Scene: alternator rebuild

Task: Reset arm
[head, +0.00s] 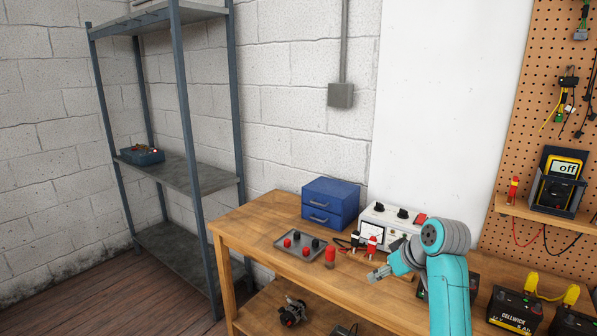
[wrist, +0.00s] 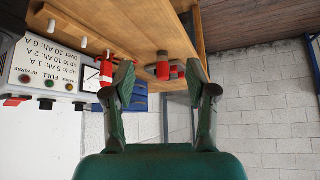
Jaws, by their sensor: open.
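My teal arm reaches over the workbench (head: 265,222) from the right in the head view. My gripper (head: 376,274) is low above the bench top, in front of the white tester box. In the wrist view, which is upside down, my gripper (wrist: 159,78) has its two fingers spread apart with nothing between them. A red and grey cylindrical part (wrist: 163,66) shows beyond the fingertips. A red cylinder (head: 330,258) stands on the bench left of my gripper, apart from it.
A grey tray (head: 290,256) with red and black knobs lies at left. Behind are a blue drawer box (head: 330,203) and the white tester box (head: 385,218) with clamps. Batteries (head: 514,312) sit at right. A metal shelf (head: 190,172) stands at left.

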